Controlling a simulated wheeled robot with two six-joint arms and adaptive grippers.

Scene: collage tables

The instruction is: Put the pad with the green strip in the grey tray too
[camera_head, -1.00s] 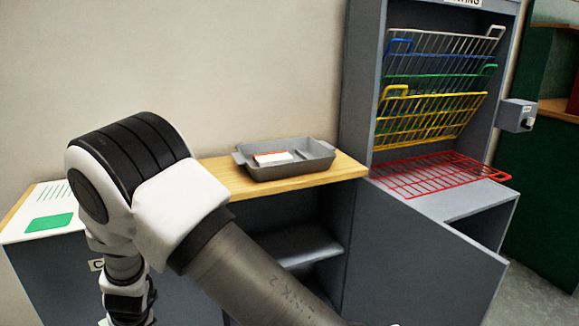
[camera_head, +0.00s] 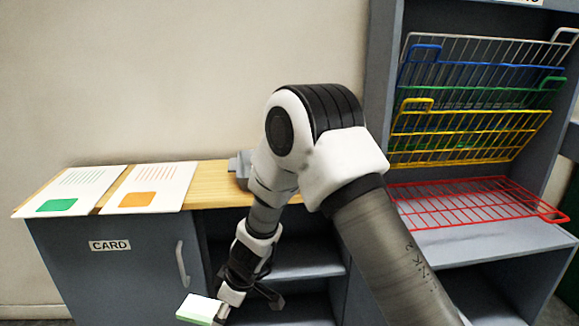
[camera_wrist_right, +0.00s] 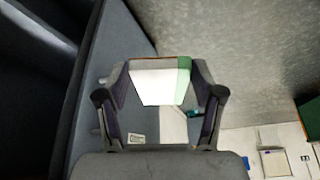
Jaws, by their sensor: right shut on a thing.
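The pad with the green strip (camera_head: 197,309) is white and small, low in the head view. My right gripper (camera_head: 217,305) is shut on it, in front of the cabinet and below the worktop. In the right wrist view the pad (camera_wrist_right: 158,86) sits between the two fingers, its green strip along the right side. My left gripper is not in view.
Two printed sheets, one with a green block (camera_head: 70,190) and one with orange (camera_head: 149,187), lie on the worktop (camera_head: 213,186) at left. The CARD cabinet (camera_head: 110,262) and open shelves are below. A wire rack (camera_head: 470,125) with coloured shelves stands at right.

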